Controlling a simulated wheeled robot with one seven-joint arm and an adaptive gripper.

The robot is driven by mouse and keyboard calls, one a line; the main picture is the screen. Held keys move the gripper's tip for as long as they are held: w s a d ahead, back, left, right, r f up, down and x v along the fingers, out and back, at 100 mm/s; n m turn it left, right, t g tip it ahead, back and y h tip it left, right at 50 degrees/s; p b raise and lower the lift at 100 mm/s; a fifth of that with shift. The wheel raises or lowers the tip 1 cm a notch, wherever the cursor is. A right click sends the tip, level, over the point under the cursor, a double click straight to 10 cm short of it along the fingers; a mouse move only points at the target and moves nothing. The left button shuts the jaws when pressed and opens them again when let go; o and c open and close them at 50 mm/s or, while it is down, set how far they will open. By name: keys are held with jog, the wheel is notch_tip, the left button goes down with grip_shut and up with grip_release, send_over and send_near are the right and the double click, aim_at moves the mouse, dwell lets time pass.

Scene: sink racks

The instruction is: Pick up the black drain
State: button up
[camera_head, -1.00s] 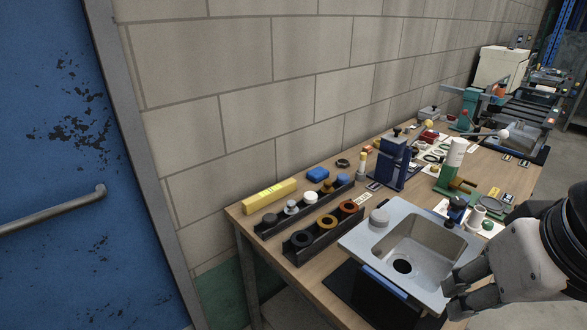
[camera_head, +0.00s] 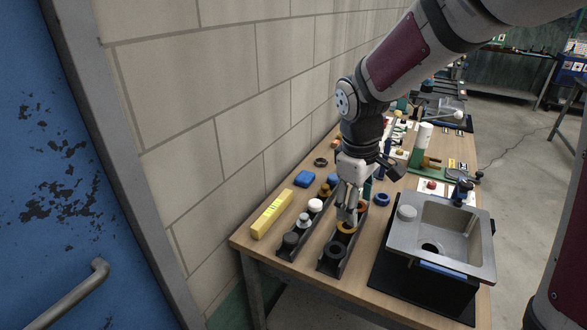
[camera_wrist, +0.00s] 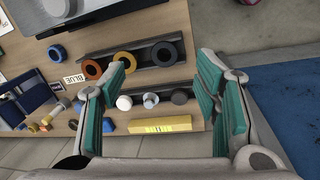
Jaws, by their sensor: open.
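The black drain looks like the black ring (camera_head: 334,250) at the near end of the front dark rack (camera_head: 327,268). It also shows in the wrist view (camera_wrist: 163,53), lying between the fingers in the picture. An orange ring (camera_head: 346,227) and a red-orange ring (camera_wrist: 92,68) share that rack. My gripper (camera_head: 347,212) is open and empty, pointing down above the racks near the orange ring, apart from the black ring. In the wrist view, its teal-padded fingers (camera_wrist: 162,72) are spread wide. In the head view my gripper partly hides the red-orange ring.
A second rack beside it holds a dark grey stopper (camera_head: 291,240), a metallic one (camera_head: 303,221) and a white one (camera_head: 315,205). A yellow box (camera_head: 271,214) lies by the wall. A sink (camera_head: 440,235) stands to the right; a blue ring (camera_head: 382,199) lies between.

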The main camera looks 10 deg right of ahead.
aim_at(335, 254)
jog(key=w+f+n, duration=0.1)
jog(key=f, duration=0.6)
jog(key=w+a+f+n+y+p, duration=0.1)
jog(key=w+f, duration=0.1)
jog(key=f, duration=0.6)
jog(key=w+f+n+g+p, duration=0.1)
jog(key=w+f, duration=0.1)
jog(key=f, duration=0.6)
jog(key=shift+w+a+f+y, duration=0.1)
jog(key=shift+w+a+y, duration=0.1)
jog(key=shift+w+y, duration=0.1)
jog(key=shift+s, duration=0.1)
jog(key=c, duration=1)
